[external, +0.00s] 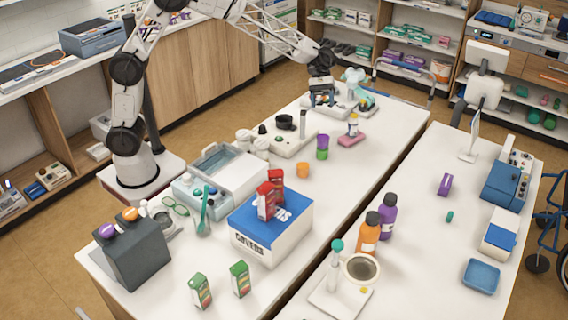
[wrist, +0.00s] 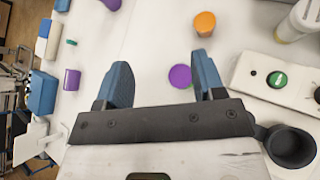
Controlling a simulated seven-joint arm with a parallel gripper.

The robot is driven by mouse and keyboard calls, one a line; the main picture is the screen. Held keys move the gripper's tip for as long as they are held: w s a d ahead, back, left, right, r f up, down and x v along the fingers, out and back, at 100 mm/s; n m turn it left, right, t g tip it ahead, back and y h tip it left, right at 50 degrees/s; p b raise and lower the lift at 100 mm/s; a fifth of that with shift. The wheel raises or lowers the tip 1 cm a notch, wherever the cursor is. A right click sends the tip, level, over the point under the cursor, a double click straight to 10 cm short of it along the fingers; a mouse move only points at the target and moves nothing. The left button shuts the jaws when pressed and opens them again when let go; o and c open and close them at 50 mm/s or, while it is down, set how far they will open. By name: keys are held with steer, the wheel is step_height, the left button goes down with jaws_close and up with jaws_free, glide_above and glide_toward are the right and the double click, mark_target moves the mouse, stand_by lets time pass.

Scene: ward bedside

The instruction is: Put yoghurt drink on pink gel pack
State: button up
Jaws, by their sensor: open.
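A small white bottle with a blue and yellow label (external: 353,125), which looks like the yoghurt drink, is upright on the pink gel pack (external: 351,140) in the external view. It appears to rest on the pack's back part, with nothing holding it. My gripper (external: 322,101) is open and empty, raised above the table behind and to the left of the bottle. In the wrist view my gripper (wrist: 162,78) has its two blue fingers spread with nothing between them. Neither the bottle nor the pack can be made out in the wrist view.
A purple cup (external: 322,153) stands left of the pack, and it also shows in the wrist view (wrist: 180,76). An orange cup (external: 303,170) is nearer the front. A white device with a black bowl (external: 284,121) stands to the left. The table right of the pack is clear.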

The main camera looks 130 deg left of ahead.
steer(key=s+d+r+m+g+y, duration=0.1)
steer(key=s+d+r+m, duration=0.3)
steer(key=d, duration=0.6)
steer(key=s+d+r+m+g+y, duration=0.15)
steer(key=s+d, duration=0.35)
steer(key=d, duration=0.5)
steer(key=s+d+r+m+g+y, duration=0.15)
steer(key=s+d+m, duration=0.3)
steer(key=d, duration=0.55)
steer(key=s+d+f+m+y, duration=0.2)
steer(key=s+d+m, duration=0.4)
steer(key=s, duration=0.8)
steer(key=s+d+f+m+y, duration=0.2)
steer(key=s+d+m, duration=0.4)
steer(key=s+d, duration=0.3)
steer(key=shift+s+d+f+y, duration=0.25)
steer(key=shift+s+y, duration=0.35)
steer(key=shift+s, duration=1.8)
